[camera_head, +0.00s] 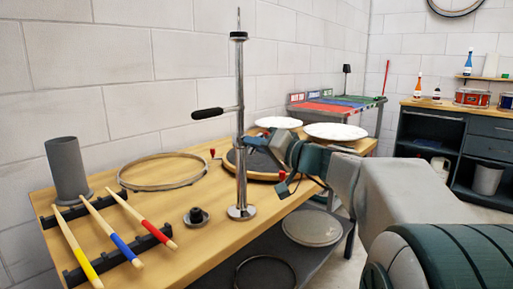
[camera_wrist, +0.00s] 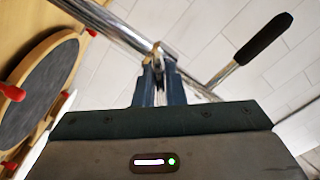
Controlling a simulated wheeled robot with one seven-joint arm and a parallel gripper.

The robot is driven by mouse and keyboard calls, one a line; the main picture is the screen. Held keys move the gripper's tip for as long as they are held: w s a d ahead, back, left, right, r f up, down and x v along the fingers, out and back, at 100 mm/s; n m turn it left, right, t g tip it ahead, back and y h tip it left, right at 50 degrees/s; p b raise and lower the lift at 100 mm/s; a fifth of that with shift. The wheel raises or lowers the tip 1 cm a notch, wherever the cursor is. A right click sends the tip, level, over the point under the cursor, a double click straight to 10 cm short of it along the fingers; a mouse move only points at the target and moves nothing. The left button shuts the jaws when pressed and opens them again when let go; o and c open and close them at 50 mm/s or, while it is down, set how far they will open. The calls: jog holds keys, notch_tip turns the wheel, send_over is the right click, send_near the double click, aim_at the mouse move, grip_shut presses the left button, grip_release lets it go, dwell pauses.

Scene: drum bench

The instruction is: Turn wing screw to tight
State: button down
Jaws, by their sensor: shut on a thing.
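The chrome stand (camera_head: 240,170) rises upright from the bench, with a side rod ending in a black grip (camera_head: 207,113). In the wrist view the stand's tube (camera_wrist: 120,30) runs diagonally, and the black grip (camera_wrist: 263,38) points to the upper right. My gripper (camera_head: 252,143) is beside the tube at about mid-height. In the wrist view its fingers (camera_wrist: 158,62) are shut on the small metallic wing screw (camera_wrist: 159,48) at the tube. The fingers hide most of the screw, and I cannot tell its angle.
Three drumsticks (camera_head: 122,217) lie on a black rack at the front left, near a grey cylinder (camera_head: 68,170). A hoop (camera_head: 162,171), a small dark fitting (camera_head: 196,216) and a round drum pad with red handles (camera_wrist: 38,88) are on the wooden bench (camera_head: 150,255).

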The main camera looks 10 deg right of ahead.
jog(key=m, duration=0.6)
jog(key=shift+b, duration=0.4)
jog(key=m+p, duration=0.1)
jog(key=m, duration=0.5)
jog(key=shift+r+m+p, duration=0.1)
jog(key=shift+m+p, duration=0.2)
jog(key=shift+p, duration=0.05)
jog(key=m+p, duration=0.3)
jog(key=m, duration=0.3)
jog(key=shift+r+p, duration=0.1)
jog(key=shift+p, duration=0.25)
jog(key=m+p, duration=0.3)
jog(key=m, duration=0.1)
jog(key=shift+m+p, duration=0.8)
jog(key=shift+m, duration=0.5)
jog(key=shift+f, duration=0.2)
jog(key=c, duration=1.5)
grip_release()
